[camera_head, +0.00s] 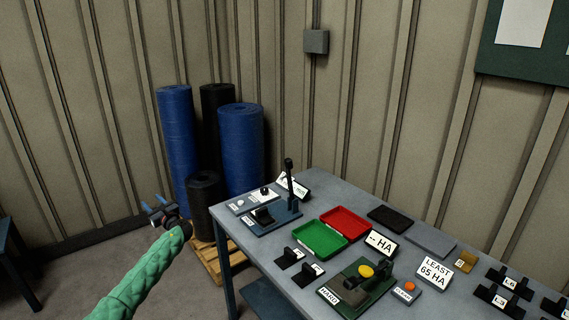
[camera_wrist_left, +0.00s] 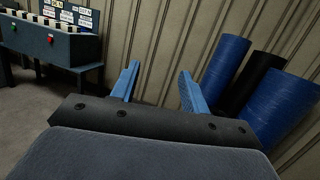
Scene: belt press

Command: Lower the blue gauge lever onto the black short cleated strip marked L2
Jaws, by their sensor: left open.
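The blue gauge (camera_head: 270,222) stands at the table's far left corner. Its lever (camera_head: 289,178) is upright with a dark handle. A small black cleated strip (camera_head: 263,215) sits on the gauge's base; its marking is too small to read. Two more short black cleated strips (camera_head: 290,257) lie in front of the green tray, their tags unclear. My left gripper (camera_head: 154,207) is open and empty in the air left of the table, well apart from the gauge. Its blue fingers also show in the left wrist view (camera_wrist_left: 158,86), with nothing between them. My right gripper is not in view.
The grey table (camera_head: 240,250) holds a green tray (camera_head: 318,239), a red tray (camera_head: 345,223), a "-- HA" sign (camera_head: 381,243), a green press marked HARD (camera_head: 370,292) and several black strips at right. Blue and black rolls (camera_head: 240,145) stand on a pallet behind.

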